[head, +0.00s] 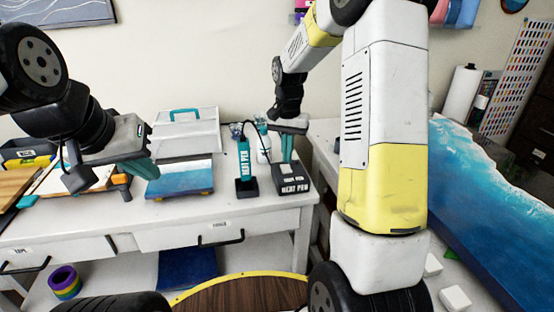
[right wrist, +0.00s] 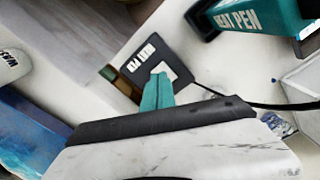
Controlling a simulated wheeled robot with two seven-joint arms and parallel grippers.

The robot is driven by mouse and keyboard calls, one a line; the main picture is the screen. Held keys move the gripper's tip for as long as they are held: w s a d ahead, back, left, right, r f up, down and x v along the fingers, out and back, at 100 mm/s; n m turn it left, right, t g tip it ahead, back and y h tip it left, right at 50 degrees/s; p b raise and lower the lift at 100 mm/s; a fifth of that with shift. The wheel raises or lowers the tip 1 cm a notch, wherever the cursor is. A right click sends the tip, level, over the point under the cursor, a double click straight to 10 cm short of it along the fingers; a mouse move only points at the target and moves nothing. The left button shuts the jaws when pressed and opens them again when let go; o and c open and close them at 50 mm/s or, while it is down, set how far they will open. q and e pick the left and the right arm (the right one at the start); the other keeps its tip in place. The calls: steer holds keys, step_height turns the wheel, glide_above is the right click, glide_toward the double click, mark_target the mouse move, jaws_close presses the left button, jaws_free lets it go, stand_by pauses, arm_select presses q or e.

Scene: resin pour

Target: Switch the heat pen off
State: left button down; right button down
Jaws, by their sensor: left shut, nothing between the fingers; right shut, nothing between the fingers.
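The heat pen (head: 244,160) is a teal tool standing upright in a dark holder on the white workbench. It also shows at the top right of the right wrist view (right wrist: 250,18). Its black control box (head: 292,188), lettered HEAT PEN, sits just right of it; the box top (right wrist: 150,62) shows in the right wrist view. My right gripper (head: 287,158) is shut and empty, pointing down over the box; its teal fingertips (right wrist: 158,82) overlap the box top. I cannot tell whether they touch it, and the switch is not clear. My left gripper (head: 148,172) is shut and empty beside the blue panel.
A dark cord (right wrist: 235,98) runs beside the box. A large blue resin slab (head: 490,200) lies at the right. The bench front is mostly clear.

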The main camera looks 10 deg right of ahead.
mark_target(287, 171)
steer(key=shift+r, duration=1.8)
steer(key=shift+r, duration=0.1)
steer(key=s+r+n+t+y, duration=0.1)
steer(key=s+r+n+t, duration=0.2)
steer(key=s+r, duration=0.65)
steer(key=s+a+r+n+t, duration=0.1)
steer(key=s, duration=0.6)
steer(key=s+a+n+t+y, duration=0.1)
steer(key=s+n+t, duration=0.1)
steer(key=s, duration=0.5)
steer(key=shift+s+r, duration=0.4)
